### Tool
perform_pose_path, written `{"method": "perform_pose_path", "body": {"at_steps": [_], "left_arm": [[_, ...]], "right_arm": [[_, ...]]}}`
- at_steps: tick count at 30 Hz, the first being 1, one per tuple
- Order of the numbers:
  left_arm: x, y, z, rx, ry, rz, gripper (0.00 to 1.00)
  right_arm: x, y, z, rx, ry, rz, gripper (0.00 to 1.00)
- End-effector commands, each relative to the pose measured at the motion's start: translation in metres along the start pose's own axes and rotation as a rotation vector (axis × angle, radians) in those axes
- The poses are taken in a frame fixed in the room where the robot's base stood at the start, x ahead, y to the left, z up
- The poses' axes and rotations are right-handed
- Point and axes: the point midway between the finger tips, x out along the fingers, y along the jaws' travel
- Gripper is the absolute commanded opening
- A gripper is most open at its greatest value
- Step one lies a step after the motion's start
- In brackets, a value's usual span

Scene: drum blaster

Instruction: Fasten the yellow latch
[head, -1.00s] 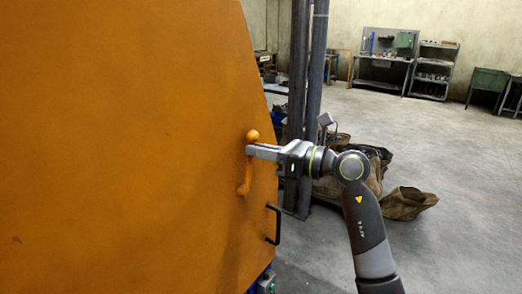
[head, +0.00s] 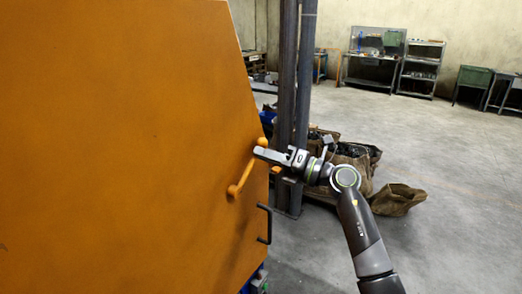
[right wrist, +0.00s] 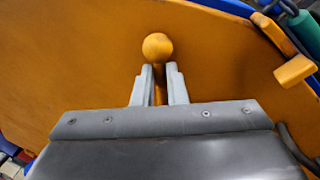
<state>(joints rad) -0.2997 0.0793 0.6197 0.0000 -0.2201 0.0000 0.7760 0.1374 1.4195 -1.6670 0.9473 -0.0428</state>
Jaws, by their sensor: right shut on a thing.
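The yellow latch (head: 242,178) is an orange-yellow lever with a ball knob on the face of the big orange door. In the head view it leans, with its top end to the right, near the door's right edge. My right gripper (head: 258,153) is shut on the lever just below the knob. The right wrist view shows the round knob (right wrist: 158,47) beyond the fingertips, with the shaft between the two fingers (right wrist: 157,88). The fingers hide part of the lever. My left gripper is not in view.
A small orange block (head: 276,170) sits at the door's edge, and it also shows in the right wrist view (right wrist: 295,70). A black handle (head: 266,225) is below the latch. Dark posts (head: 297,90) and brown sacks (head: 355,160) stand behind my arm. The floor to the right is clear.

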Motion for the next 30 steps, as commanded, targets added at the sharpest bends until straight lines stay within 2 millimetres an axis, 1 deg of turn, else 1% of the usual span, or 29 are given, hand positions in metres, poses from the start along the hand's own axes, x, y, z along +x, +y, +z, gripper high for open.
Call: {"method": "perform_pose_path", "body": {"at_steps": [6,18,24,30], "left_arm": [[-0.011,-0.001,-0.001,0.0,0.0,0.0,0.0],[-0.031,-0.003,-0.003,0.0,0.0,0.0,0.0],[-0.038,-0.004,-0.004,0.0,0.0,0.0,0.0],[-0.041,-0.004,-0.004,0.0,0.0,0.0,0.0]], "right_arm": [[-0.004,-0.022,-0.003,0.206,-0.042,0.003,0.0],[-0.01,-0.053,-0.017,0.523,-0.105,0.016,0.0],[-0.012,-0.062,-0.024,0.618,-0.123,0.02,0.0],[-0.012,-0.066,-0.028,0.668,-0.133,0.023,0.0]]}}
